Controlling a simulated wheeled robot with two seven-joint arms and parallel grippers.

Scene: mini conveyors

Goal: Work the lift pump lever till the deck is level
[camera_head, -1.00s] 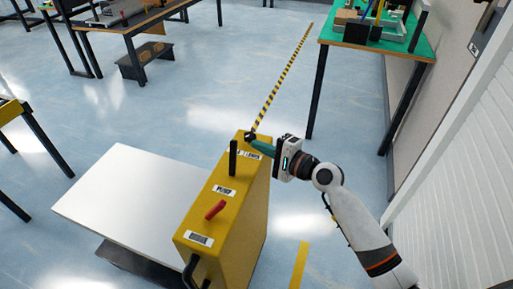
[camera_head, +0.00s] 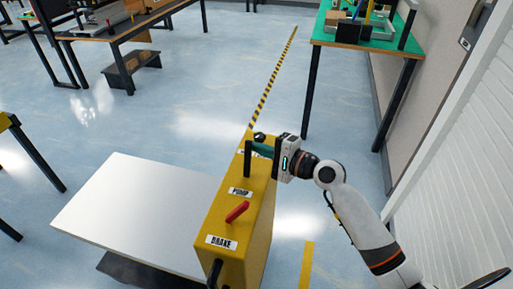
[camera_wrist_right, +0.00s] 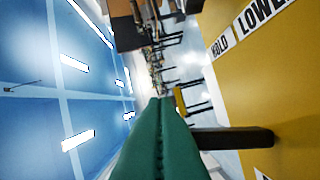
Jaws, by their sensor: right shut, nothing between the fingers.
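The yellow pump housing (camera_head: 262,215) stands at the centre of the head view. Its black upright lever (camera_head: 248,161) rises behind the PUMP label (camera_head: 240,191). The white deck (camera_head: 140,205) extends to the left of the housing; I cannot tell from this angle whether it is level. My right gripper (camera_head: 258,149) is shut and empty, with its green fingertips at the upper part of the lever. In the right wrist view the closed fingers (camera_wrist_right: 160,135) lie right against the lever (camera_wrist_right: 235,138) in the picture; contact is unclear. My left gripper is out of view.
A red lever (camera_head: 237,211) sits between the PUMP and BRAKE (camera_head: 221,241) labels. A black knob (camera_head: 260,136) is at the housing's far end. A green-topped table (camera_head: 330,40) stands at the back right, a white wall at right.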

